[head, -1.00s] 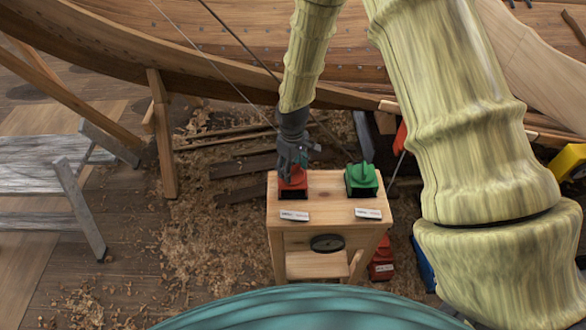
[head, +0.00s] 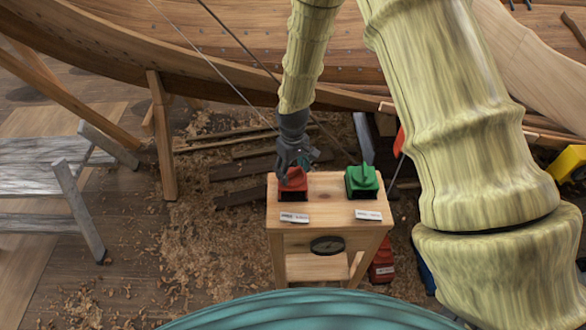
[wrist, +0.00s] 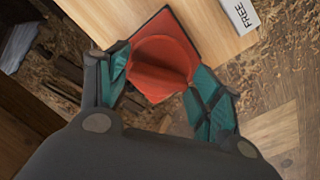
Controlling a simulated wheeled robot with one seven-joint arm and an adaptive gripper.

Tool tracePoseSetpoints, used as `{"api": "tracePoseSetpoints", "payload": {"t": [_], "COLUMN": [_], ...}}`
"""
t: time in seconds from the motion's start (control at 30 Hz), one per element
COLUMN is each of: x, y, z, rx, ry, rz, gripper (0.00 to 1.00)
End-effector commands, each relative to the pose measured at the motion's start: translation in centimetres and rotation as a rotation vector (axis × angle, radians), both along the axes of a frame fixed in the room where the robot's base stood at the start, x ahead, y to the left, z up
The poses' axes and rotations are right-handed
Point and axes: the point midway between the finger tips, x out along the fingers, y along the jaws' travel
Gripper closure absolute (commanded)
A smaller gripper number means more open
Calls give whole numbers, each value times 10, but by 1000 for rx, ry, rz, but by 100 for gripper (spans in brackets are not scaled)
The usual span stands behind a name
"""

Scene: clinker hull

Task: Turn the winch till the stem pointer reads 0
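A red winch knob (head: 293,187) on a dark base sits at the left of the wooden stand's top. It also shows in the wrist view (wrist: 160,68). My gripper (head: 292,168) is at this knob from above. In the wrist view its teal-padded fingers (wrist: 164,70) stand apart on either side of the knob; I cannot tell whether they touch it. A green winch knob (head: 362,182) is at the right of the same top. A dark round dial (head: 327,245) is on the stand's front; its pointer is too small to read.
The wooden stand (head: 328,205) bears a white label (head: 295,217) by the red knob, reading FREE in the wrist view, and another label (head: 368,215) by the green one. The hull (head: 230,50) lies behind. A grey trestle (head: 75,205) stands left. A red box (head: 382,263) is on the floor.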

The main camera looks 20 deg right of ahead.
Motion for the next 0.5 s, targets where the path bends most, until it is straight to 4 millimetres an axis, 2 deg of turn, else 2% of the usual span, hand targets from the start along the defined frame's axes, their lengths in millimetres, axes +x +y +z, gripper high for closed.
{"api": "tracePoseSetpoints", "payload": {"t": [0.37,0.5], "x": [1,2], "y": [0,0], "z": [2,8], "rx": [0,0], "ry": [-2,-3], "rz": [0,0], "gripper": [21,21]}}
